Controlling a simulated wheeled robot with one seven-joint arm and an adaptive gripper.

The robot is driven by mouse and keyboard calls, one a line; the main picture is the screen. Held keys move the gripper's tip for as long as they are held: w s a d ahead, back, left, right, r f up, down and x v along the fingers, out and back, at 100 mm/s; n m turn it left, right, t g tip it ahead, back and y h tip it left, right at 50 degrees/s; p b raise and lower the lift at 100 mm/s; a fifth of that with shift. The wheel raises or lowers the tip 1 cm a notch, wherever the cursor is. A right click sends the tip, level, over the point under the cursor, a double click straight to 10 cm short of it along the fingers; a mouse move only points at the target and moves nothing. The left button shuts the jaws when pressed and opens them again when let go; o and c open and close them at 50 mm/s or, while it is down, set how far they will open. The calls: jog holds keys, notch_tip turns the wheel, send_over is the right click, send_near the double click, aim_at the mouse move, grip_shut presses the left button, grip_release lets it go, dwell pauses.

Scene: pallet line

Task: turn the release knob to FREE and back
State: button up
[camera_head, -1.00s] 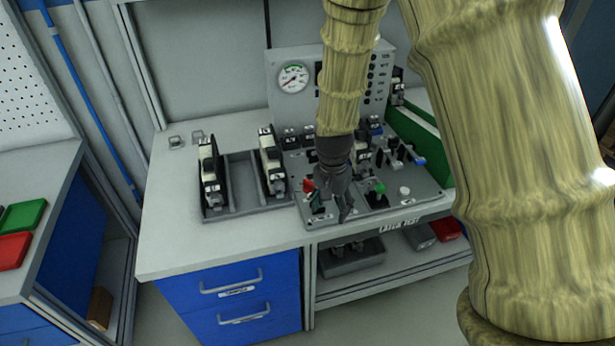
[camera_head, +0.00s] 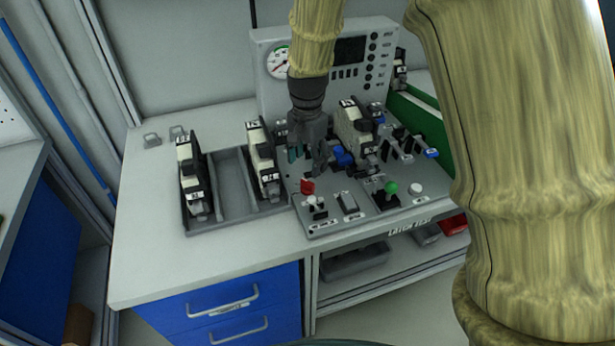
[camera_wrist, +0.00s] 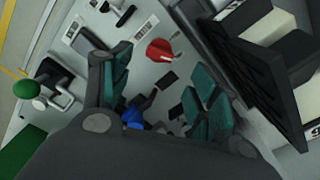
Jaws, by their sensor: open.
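A red knob (camera_head: 307,186) sits on the grey control panel (camera_head: 335,225) near its left edge. It shows in the wrist view as a round red knob (camera_wrist: 160,51) with a pale pointer line, beyond my fingers. Its lettering is too small to read. My gripper (camera_head: 316,168) points down over the panel, just behind the red knob in the head view. The teal-padded fingers (camera_wrist: 160,88) stand apart with nothing between them. The knob appears apart from both fingers.
A green-topped lever (camera_head: 391,188) and a white button (camera_head: 415,188) are on the panel's right. A grey tray (camera_head: 232,185) with black-and-cream units stands left. Another such unit (camera_head: 352,125) is right of my gripper. A gauge panel (camera_head: 265,95) rises behind.

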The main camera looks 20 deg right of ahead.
aim_at(308, 181)
jog(key=shift+f+p, duration=0.55)
jog(key=shift+f, duration=3.1)
jog(key=c, duration=1)
